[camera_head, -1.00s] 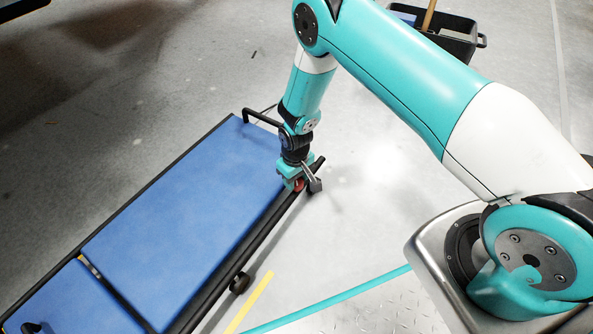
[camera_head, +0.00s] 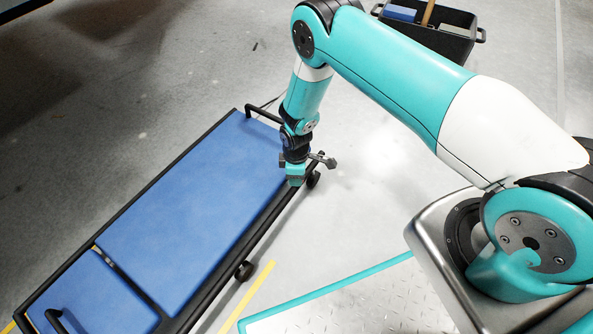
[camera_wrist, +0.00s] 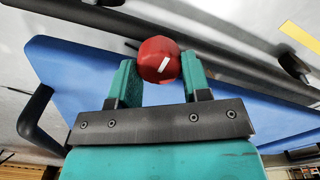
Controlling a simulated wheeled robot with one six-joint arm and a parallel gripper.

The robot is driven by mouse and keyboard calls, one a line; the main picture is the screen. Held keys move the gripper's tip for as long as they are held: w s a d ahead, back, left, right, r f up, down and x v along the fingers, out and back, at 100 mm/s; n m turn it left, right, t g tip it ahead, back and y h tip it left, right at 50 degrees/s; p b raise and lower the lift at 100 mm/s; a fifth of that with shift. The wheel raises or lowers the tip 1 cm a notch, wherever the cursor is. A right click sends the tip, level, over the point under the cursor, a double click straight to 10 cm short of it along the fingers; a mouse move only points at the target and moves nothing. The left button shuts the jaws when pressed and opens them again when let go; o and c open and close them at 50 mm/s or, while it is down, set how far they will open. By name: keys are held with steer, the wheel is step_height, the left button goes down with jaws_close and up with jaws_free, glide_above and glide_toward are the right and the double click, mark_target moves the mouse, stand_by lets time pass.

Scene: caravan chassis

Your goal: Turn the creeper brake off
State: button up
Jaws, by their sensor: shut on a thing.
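The creeper (camera_head: 190,215) is a long blue padded board on a black frame with casters. Its brake knob (camera_wrist: 159,60) is a red round knob with a white mark, seen in the wrist view. My gripper (camera_head: 295,181) is at the creeper's far right corner, pointing down. In the wrist view my gripper (camera_wrist: 158,80) has its two teal fingers on either side of the red knob, shut on it. In the head view the knob is hidden behind my gripper.
A caster (camera_head: 313,179) stands beside my gripper, and another caster (camera_head: 244,270) is along the near side. A black handle bar (camera_head: 262,113) rises at the creeper's far end. A black tote (camera_head: 445,35) stands at the back.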

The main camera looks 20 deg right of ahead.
steer(key=shift+n, duration=0.5)
steer(key=o, duration=0.9)
step_height(320, 180, up, 18)
steer(key=p, duration=0.8)
steer(key=shift+f, duration=0.25)
